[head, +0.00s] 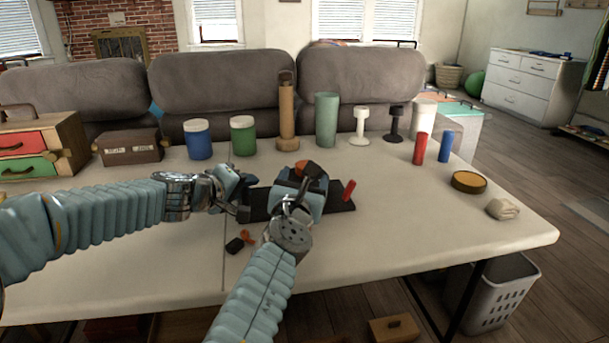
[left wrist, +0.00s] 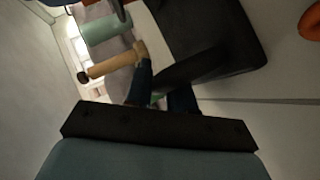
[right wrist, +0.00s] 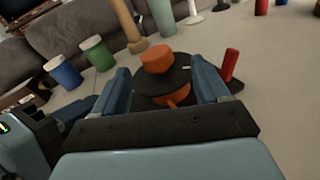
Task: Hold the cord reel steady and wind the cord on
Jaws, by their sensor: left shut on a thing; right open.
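The cord reel has a flat black base (head: 340,204), a dark disc (right wrist: 178,82) and an orange knob (right wrist: 157,59) on top. More orange shows under the disc. A red upright piece (head: 349,190) stands at the base's right end. My left gripper (head: 246,197) is shut on a dark bar at the base's left end (left wrist: 190,70). My right gripper (right wrist: 163,85) is open above the reel, its fingers on either side of the disc; I cannot tell if they touch it. It hides much of the reel in the head view. No cord is clearly visible.
A small black block (head: 234,245) and an orange piece (head: 247,236) lie in front of the reel. Blue (head: 198,141) and green (head: 243,137) jars, a tan bottle (head: 287,115) and other items line the back. The table's front right is clear.

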